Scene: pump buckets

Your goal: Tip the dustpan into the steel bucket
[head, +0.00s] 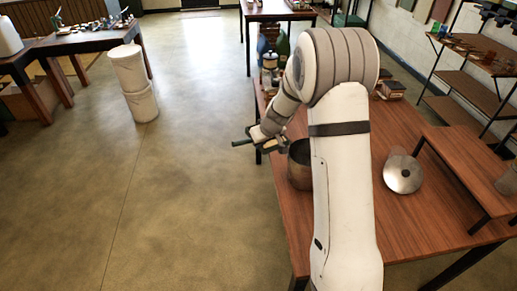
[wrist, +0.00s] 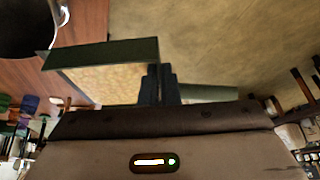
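The steel bucket (head: 299,169) stands on the wooden table, partly hidden behind my arm in the head view. Its dark inside and bright rim show at the top left of the wrist view (wrist: 27,28). My gripper (wrist: 158,82) appears shut on the green dustpan (wrist: 100,54). In the head view the dustpan (head: 242,143) is small, left of the bucket and beyond the table's left edge, apart from the bucket. A tan grainy patch shows beside its green wall in the wrist view; I cannot tell whether it is its load.
A grey metal vessel (head: 403,174) sits on the table (head: 440,215) right of my arm. Bottles (head: 270,62) and small boxes (head: 391,89) are at the table's far end. White buckets (head: 133,83) are stacked on the floor at left. Open floor lies left of the table.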

